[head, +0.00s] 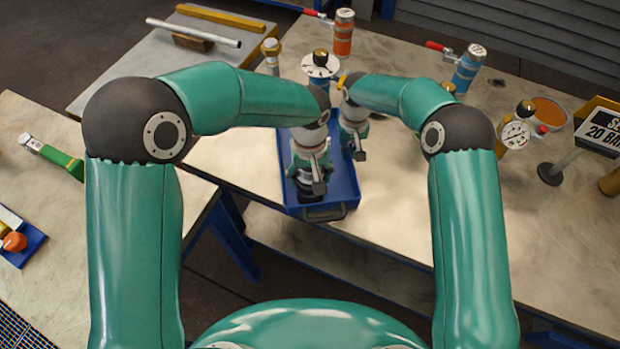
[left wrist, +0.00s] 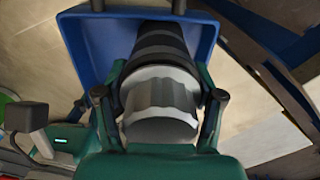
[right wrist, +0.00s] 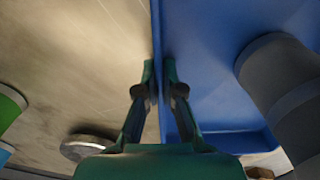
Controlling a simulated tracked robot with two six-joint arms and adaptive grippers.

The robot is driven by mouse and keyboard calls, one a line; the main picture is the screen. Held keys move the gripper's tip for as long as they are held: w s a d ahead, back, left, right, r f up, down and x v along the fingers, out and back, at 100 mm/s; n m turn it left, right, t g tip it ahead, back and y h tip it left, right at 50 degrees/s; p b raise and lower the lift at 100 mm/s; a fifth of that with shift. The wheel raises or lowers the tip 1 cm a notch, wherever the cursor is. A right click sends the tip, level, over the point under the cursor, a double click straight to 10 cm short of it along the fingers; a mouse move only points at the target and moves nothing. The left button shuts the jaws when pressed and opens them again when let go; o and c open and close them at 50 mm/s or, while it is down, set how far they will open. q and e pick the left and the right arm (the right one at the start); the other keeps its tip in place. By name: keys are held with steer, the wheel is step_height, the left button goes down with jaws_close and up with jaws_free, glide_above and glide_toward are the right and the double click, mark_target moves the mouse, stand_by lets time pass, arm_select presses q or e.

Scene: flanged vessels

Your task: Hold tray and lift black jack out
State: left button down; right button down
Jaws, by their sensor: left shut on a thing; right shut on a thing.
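The blue tray (head: 345,185) lies on the workbench near its front edge, its dark handle facing me. The black jack (left wrist: 160,45), with dark ribs and a pale silver part, is inside the tray outline; I cannot tell whether it touches the floor. My left gripper (left wrist: 160,82) has its fingers closed around the jack's sides. In the head view my left gripper (head: 311,172) hides most of the jack. My right gripper (right wrist: 159,72) is shut on the tray's side wall, one finger inside and one outside. In the head view it is at the tray's right side (head: 357,145).
A gauge with a white dial (head: 319,66) stands behind the tray. An orange bowl (head: 548,112) and a sign (head: 604,130) are at the right. The bench right of the tray is clear.

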arm_select(q)
step_height(320, 180, up, 10)
steer(key=shift+r, duration=0.1)
stand_by(0.4)
arm_select(e)
steer(key=c, duration=1.2)
jaws_free()
steer(key=shift+c, duration=0.2)
steer(key=shift+r, duration=0.1)
step_height(320, 180, up, 12)
steer(key=shift+f, duration=0.2)
